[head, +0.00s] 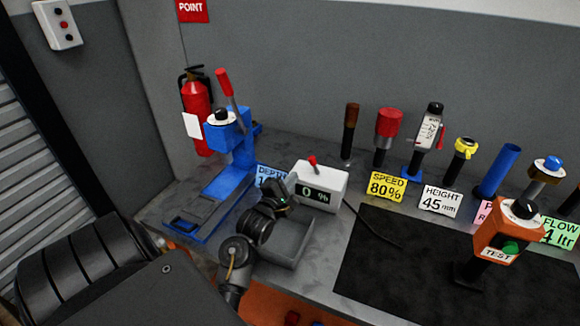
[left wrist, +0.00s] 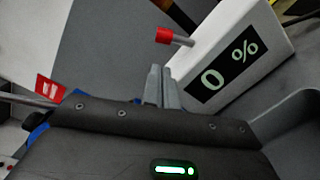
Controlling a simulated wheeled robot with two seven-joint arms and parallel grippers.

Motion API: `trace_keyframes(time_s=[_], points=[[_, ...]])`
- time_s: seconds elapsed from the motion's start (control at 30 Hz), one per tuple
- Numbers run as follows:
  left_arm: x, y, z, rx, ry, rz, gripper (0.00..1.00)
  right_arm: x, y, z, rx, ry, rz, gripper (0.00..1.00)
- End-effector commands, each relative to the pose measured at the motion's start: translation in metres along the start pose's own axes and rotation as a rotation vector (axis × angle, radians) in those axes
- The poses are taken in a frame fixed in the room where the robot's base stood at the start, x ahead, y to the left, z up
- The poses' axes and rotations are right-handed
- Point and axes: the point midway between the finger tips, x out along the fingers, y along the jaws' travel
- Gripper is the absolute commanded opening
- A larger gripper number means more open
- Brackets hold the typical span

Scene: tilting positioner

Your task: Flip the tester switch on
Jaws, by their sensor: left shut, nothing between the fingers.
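A white box (head: 330,178) with a dark display reading "0 %" stands on the bench. A small red-tipped toggle lever (head: 312,161) sticks up from its top. In the left wrist view the box (left wrist: 268,22) is at the upper right, and its red-tipped lever (left wrist: 172,37) points left. My left gripper (head: 291,181) is at the left end of the box, below the lever. In the left wrist view its fingers (left wrist: 160,80) are together and empty, with a gap visible to the lever. An orange unit (head: 505,237) marked TEST, with a green button, stands at the right. My right gripper is out of view.
A grey open tray (head: 287,250) lies under my left wrist. A blue lever press (head: 228,165) stands to the left. Several tools and label cards, including a yellow "SPEED 80%" card (head: 387,187), line the back. The black mat (head: 400,270) is mostly clear.

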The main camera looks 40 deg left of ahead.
Motion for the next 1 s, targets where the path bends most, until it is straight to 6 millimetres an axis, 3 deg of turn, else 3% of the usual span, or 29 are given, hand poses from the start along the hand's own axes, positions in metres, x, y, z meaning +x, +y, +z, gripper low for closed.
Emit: trace_keyframes(time_s=[0.2,0.4,1.0], points=[[0.039,0.003,0.001,-0.001,0.001,0.001,0.0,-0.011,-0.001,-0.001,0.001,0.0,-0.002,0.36],[0.06,0.001,0.0,0.0,0.0,0.0,0.0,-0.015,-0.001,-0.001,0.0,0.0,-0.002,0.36],[0.069,0.0,0.002,0.012,0.0,-0.001,0.0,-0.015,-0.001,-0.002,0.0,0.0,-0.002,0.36]])
